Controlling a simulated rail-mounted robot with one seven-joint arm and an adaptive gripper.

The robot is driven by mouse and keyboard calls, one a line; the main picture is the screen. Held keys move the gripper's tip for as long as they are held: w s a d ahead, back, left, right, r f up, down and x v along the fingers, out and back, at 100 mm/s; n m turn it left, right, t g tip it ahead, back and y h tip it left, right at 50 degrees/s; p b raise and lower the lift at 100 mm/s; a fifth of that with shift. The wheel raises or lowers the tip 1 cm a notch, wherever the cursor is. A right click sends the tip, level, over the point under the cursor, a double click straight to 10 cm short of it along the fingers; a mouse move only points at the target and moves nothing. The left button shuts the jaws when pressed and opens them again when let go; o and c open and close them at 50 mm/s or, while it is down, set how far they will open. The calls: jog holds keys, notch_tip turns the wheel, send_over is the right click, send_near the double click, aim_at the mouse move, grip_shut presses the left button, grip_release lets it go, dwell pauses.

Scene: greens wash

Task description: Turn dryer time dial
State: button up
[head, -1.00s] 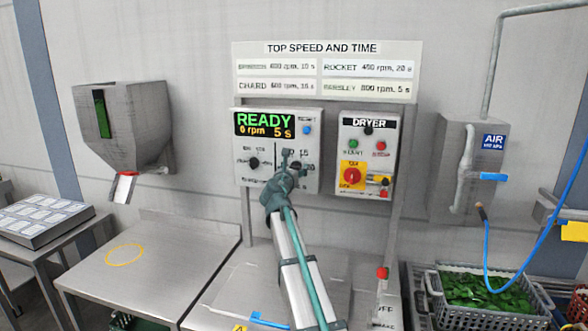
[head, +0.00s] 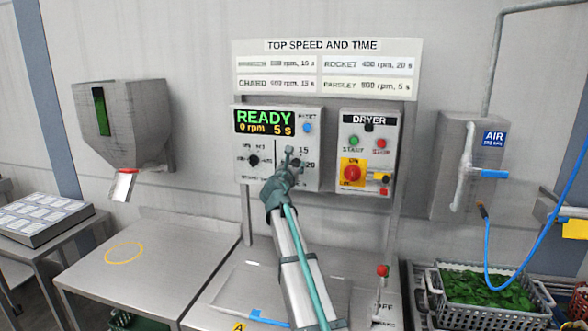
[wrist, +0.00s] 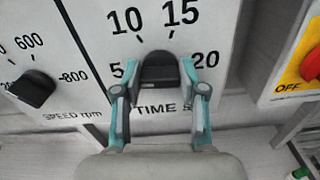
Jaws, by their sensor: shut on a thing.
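The black time dial (wrist: 160,70) sits on the light control panel among the marks 5, 10, 15 and 20, above the word TIME. My gripper (wrist: 159,76) is shut on the dial, one teal finger at each side. Its pointer setting is hard to read. In the head view my gripper (head: 290,160) reaches the lower right of the panel and hides most of the dial. The display (head: 265,123) reads READY, 0 rpm, 5 s.
The black speed dial (head: 253,161) is left of the time dial. The DRYER box (head: 367,128), with start and stop buttons and a red switch (head: 352,173), stands close on the right. A blue reset button (head: 307,128) is above.

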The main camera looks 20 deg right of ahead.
jog(key=shift+f+m+b, duration=0.2)
jog(key=shift+m+b, duration=4.9)
jog(key=shift+m, duration=0.65)
jog(key=shift+f+m+b, duration=0.15)
jog(key=shift+m+b, duration=4.9)
jog(key=shift+m, duration=0.75)
jog(key=shift+f+m+b, duration=0.2)
jog(key=shift+m+b, duration=4.9)
jog(key=shift+m, duration=0.65)
jog(key=o, duration=1.1)
jog(key=shift+o, duration=0.2)
